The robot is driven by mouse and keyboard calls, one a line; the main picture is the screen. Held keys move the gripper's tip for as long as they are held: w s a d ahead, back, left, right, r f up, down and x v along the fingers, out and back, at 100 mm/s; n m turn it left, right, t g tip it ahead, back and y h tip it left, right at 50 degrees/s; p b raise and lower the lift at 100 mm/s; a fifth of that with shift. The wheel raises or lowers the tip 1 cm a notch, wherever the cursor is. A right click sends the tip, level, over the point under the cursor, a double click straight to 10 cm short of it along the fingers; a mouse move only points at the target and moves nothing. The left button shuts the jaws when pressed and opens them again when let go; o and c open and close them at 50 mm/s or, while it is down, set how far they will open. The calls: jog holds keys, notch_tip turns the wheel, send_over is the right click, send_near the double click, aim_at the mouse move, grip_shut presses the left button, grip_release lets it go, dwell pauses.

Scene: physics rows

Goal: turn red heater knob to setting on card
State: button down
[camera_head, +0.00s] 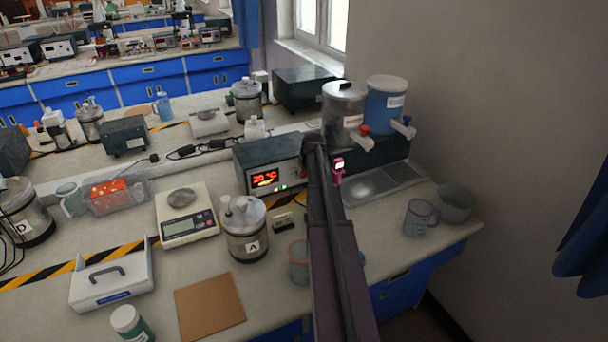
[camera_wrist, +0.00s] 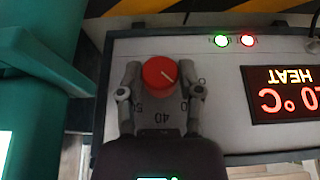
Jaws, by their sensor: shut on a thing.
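The heater (camera_head: 268,152) is a dark box with a pale front and a lit red display (camera_head: 265,178) that seems to read 20 °C. In the wrist view the display (camera_wrist: 288,93) is upside down, cut off at the right, with HEAT on it. My gripper (camera_wrist: 163,80) is shut on the knob, one finger on each side. I cannot make out a card with a setting.
A lidded vessel marked A (camera_head: 247,232) and a small dark block (camera_head: 283,221) stand before the heater. A balance (camera_head: 186,222) is to the left. Two dispensers with a red tap (camera_head: 363,130) and a blue tap (camera_head: 406,121) stand behind right. A mug (camera_head: 298,262) is beside my arm.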

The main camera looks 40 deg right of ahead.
jog(key=shift+c, duration=1.3)
grip_release()
jog(key=shift+h, duration=0.4)
jog(key=shift+a+f+n+g+h+b, duration=0.1)
jog(key=shift+n+g+h+b, duration=0.25)
jog(key=shift+h, duration=0.55)
jog(key=shift+a+f+n+g+h+b, duration=0.15)
jog(key=shift+h+b, duration=0.4)
jog(key=shift+h, duration=0.35)
jog(key=shift+w+n+h+b, duration=0.1)
jog(key=shift+n+h+b, duration=0.4)
jog(key=shift+h+b, duration=1.4)
